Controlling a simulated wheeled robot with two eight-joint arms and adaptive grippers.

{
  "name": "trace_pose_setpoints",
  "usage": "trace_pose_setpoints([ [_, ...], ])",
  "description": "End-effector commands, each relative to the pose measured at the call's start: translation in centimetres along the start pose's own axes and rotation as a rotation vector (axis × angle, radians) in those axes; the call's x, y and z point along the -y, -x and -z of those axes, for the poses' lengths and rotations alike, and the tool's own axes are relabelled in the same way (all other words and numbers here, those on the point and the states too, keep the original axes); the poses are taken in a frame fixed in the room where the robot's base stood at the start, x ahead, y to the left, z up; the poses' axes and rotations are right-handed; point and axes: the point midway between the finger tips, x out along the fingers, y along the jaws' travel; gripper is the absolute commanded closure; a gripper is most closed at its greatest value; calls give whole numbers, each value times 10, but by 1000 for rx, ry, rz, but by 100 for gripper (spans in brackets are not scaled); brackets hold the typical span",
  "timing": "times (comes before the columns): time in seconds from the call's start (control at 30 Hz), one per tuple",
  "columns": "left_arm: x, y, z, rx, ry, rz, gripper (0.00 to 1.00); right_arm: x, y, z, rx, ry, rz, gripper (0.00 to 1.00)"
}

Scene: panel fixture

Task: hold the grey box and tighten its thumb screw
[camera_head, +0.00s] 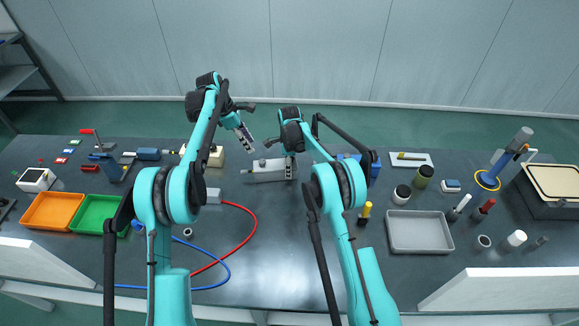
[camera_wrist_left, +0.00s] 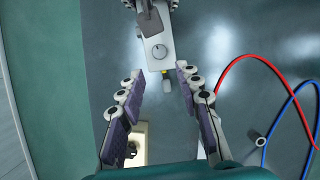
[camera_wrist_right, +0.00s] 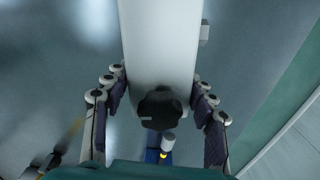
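The grey box (camera_head: 270,170) stands near the middle of the bench, with its thumb screw (camera_head: 245,171) sticking out of the left end. In the left wrist view the grey box (camera_wrist_left: 157,48) has a round dial on its face, and the thumb screw (camera_wrist_left: 166,84) shows near a yellow mark. My left gripper (camera_head: 247,143) is open and empty, above and left of the box; its fingers lie either side of the screw's line, apart from it. My right gripper (camera_wrist_right: 158,82) has its fingers against both sides of the grey box (camera_wrist_right: 160,45) at its right end; the contact is partly hidden.
A cream block (camera_head: 216,157) lies left of the box, and a red cable (camera_head: 254,222) curls in front of it. A blue object (camera_head: 373,168) is to the right. A grey tray (camera_head: 418,250) and several upright cylinders stand farther right; orange (camera_head: 50,228) and green bins stand left.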

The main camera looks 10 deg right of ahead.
Motion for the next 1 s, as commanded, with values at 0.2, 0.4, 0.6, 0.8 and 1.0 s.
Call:
trace_pose_setpoints([
  [0.2,0,1,-1,-5,-77,-1,57,0,0,0,0,-1,0,93],
  [0.4,-1,3,-6,-38,-447,6,57,0,0,0,0,-1,0,93],
  [0.6,-1,5,-14,-87,-963,42,57,0,0,0,0,-1,0,93],
  [0.8,-2,9,-22,-124,-1480,103,57,0,0,0,0,-1,0,93],
  [1.0,-1,12,-31,-144,-1997,203,57,0,0,0,0,-1,0,93],
])
